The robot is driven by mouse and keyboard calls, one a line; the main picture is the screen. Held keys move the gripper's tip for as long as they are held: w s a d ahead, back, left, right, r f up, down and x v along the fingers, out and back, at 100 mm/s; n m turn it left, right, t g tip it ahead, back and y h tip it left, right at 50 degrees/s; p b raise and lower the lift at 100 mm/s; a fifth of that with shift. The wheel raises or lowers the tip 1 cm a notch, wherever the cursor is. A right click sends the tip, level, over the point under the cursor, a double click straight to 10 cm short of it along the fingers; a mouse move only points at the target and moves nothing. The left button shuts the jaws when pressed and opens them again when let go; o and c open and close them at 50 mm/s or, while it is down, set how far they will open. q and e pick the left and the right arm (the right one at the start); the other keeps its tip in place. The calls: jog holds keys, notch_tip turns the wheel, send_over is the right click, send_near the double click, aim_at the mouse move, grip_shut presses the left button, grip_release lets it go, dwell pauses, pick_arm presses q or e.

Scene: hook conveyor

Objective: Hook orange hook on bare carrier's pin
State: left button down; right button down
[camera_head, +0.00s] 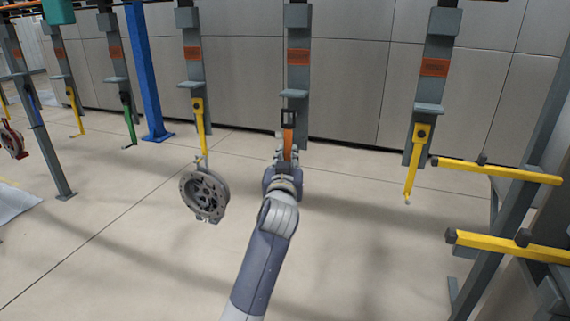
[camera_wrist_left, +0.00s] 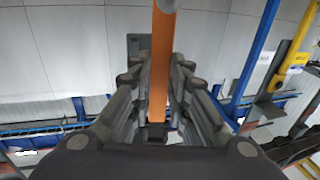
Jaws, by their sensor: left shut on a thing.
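The orange hook (camera_head: 288,143) is in my left gripper (camera_head: 286,166), whose fingers lie on both sides of it. It points up in front of the lower end of the middle carrier (camera_head: 299,96). This carrier has no yellow or green hook. A dark bracket-like part (camera_head: 288,117) shows at the hook's top; the pin itself cannot be made out. Whether the hook touches the carrier cannot be told. In the left wrist view the orange hook (camera_wrist_left: 162,60) runs as a straight bar between the gripper's fingers (camera_wrist_left: 158,85).
The carrier to the left has a yellow hook (camera_head: 201,130) bearing a grey round casting (camera_head: 204,195). The carrier to the right has an empty yellow hook (camera_head: 415,165). A rack with yellow arms (camera_head: 497,171) stands at the right. A blue post (camera_head: 143,70) stands farther left.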

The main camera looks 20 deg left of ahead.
pick_arm(q)
jog(key=shift+w+d+f+b, duration=0.1)
jog(key=shift+w+b, duration=0.65)
jog(key=shift+w, duration=0.65)
jog(key=shift+w+f+b, duration=0.1)
jog(key=shift+w+b, duration=0.65)
jog(key=shift+w, duration=0.65)
jog(key=shift+w+f+b, duration=0.1)
jog(key=shift+f+b, duration=0.25)
jog(key=shift+b, duration=0.45)
